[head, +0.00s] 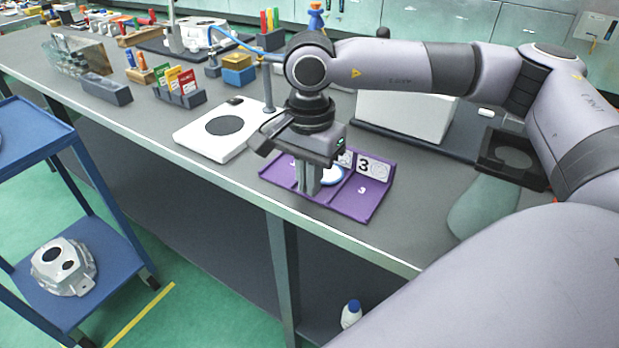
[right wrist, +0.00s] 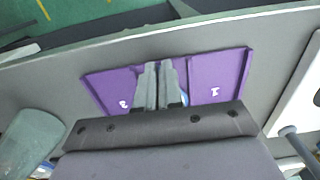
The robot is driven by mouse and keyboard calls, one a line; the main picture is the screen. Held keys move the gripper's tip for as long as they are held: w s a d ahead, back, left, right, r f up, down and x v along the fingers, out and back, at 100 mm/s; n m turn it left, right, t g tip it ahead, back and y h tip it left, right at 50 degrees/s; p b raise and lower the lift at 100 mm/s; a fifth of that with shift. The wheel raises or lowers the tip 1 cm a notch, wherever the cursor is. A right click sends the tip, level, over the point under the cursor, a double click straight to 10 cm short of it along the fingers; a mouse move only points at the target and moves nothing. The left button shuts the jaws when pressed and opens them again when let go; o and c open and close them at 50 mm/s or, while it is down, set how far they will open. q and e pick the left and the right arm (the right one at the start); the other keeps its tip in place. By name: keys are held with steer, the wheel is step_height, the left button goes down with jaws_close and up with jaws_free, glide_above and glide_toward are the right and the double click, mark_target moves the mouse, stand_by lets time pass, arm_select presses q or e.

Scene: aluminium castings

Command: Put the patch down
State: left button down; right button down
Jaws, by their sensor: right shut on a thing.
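The patch, a small white disc with a blue edge (head: 333,175), shows just beside the fingers of my right gripper (head: 309,190); most of it is hidden behind them. In the right wrist view only a blue and white sliver of the patch (right wrist: 185,99) shows by the fingers. My right gripper (right wrist: 160,66) points down, shut on the patch, over the middle of a purple tray (head: 372,205) with numbered compartments. The tray also shows in the right wrist view (right wrist: 215,70), with 3 on the left and 1 on the right. My left gripper is out of view.
A white plate with a dark round pad (head: 190,138) lies left of the tray. A thin post (head: 268,90) stands behind it. A white box (head: 400,115) stands behind my right arm. The bench's front edge runs close before the tray.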

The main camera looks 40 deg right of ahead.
steer(key=shift+f, duration=0.1)
steer(key=shift+f, duration=0.15)
steer(key=c, duration=1.3)
jaws_free()
steer(key=shift+r, duration=0.55)
step_height(320, 180, up, 11)
steer(key=shift+r+p, duration=0.15)
steer(key=shift+p, duration=0.15)
